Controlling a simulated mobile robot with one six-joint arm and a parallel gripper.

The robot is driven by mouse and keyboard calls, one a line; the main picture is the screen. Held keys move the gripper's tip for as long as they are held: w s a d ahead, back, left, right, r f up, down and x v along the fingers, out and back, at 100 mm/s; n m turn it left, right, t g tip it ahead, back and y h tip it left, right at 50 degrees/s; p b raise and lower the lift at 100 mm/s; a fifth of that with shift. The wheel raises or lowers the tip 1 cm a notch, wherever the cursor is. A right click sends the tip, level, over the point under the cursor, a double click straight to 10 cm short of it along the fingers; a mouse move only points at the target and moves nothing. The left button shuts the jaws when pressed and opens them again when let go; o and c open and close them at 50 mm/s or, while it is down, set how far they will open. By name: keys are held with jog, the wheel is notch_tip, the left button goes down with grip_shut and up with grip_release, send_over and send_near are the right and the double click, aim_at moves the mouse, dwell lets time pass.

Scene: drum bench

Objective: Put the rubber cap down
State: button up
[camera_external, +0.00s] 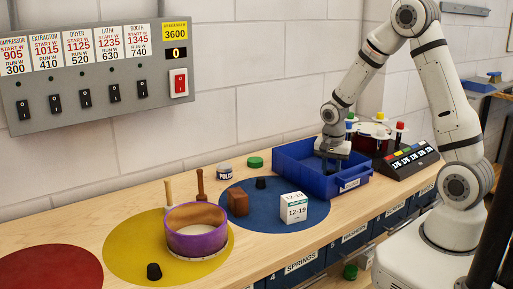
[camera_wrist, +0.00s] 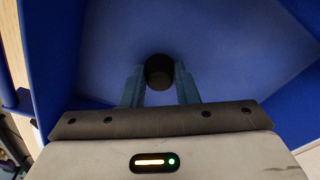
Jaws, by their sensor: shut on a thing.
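My gripper (camera_external: 333,164) reaches down into the blue bin (camera_external: 350,184) at the back right of the bench. In the wrist view its two blue fingers (camera_wrist: 160,84) are shut on a round black rubber cap (camera_wrist: 159,71). The bin's blue floor (camera_wrist: 225,50) lies beneath the cap. I cannot tell whether the cap touches the floor. In the external view the held cap is hidden by the gripper and the bin wall. Two similar black caps stand elsewhere: one on the blue disc (camera_external: 262,183) and one on the yellow disc (camera_external: 154,271).
The blue disc (camera_external: 244,220) bears a brown block (camera_external: 237,203) and a white box (camera_external: 293,208). A purple drum shell (camera_external: 196,238) and two upright sticks stand on the yellow disc (camera_external: 122,248). A green lid (camera_external: 255,162) and a tin (camera_external: 224,169) are behind.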

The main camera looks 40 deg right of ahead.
jog(key=shift+f, duration=0.25)
jog(key=o, duration=0.9)
jog(key=shift+r, duration=0.1)
jog(key=shift+o, duration=0.2)
notch_tip(320, 180, up, 12)
jog(key=a, duration=0.1)
jog(key=s+r+n+t, duration=0.1)
jog(key=s+r+n, duration=0.2)
jog(key=s+n, duration=0.3)
jog(key=s+r+n+t+y, duration=0.1)
jog(key=s+r+n, duration=0.3)
jog(key=s, duration=0.9)
jog(key=shift+s+d+n, duration=0.15)
jog(key=shift+d+n, duration=0.1)
jog(key=shift+n, duration=0.75)
jog(key=shift+o, duration=0.5)
